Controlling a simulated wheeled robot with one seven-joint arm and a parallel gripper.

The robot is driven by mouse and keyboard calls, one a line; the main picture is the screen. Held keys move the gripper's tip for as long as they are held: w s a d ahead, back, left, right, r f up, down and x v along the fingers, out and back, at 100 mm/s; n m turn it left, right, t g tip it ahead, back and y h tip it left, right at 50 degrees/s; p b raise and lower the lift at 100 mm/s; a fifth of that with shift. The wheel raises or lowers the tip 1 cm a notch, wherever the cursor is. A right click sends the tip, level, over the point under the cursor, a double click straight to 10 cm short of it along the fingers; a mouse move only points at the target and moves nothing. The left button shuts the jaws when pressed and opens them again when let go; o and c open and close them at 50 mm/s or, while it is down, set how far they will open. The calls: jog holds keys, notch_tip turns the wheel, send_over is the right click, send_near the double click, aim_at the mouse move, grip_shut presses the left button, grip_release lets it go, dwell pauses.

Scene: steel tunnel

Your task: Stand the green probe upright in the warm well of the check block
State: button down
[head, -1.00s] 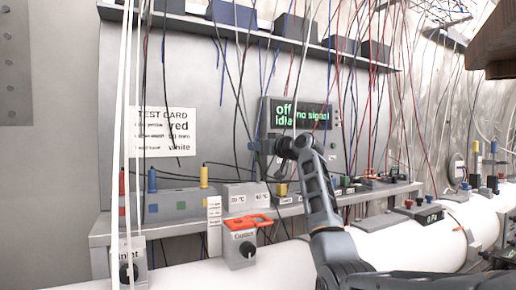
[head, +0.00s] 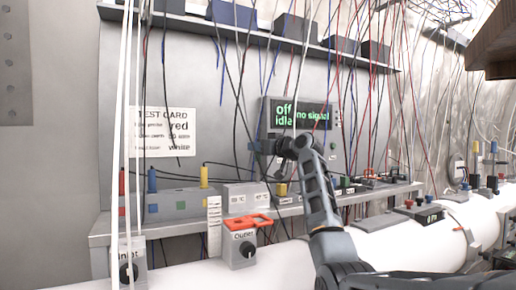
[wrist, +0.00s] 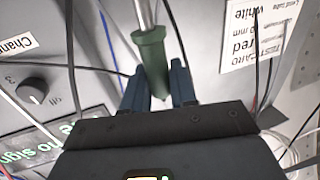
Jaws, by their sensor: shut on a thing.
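The green probe (wrist: 151,55) shows in the wrist view with its green handle between the two blue jaws of my gripper (wrist: 156,88). Its steel shaft (wrist: 145,12) runs off the top edge of that view. My gripper is shut on the handle. In the head view my gripper (head: 282,168) is raised in front of the wall display; I cannot make out the probe clearly there. The check block (head: 246,197), a pale block with two temperature labels, sits on the shelf below and left of my gripper. Its wells are too small to make out.
A grey rack (head: 167,206) with red, blue and yellow probes stands left of the check block. An orange-handled outlet box (head: 240,248) stands in front of the shelf. Many loose cables hang around my arm. A white pipe (head: 290,262) runs along the front.

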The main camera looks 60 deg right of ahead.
jog(key=b, duration=0.5)
send_over(258, 183)
jog(key=shift+w+d+f, duration=0.1)
jog(key=shift+d+f, duration=0.05)
jog(key=shift+f, duration=3.35)
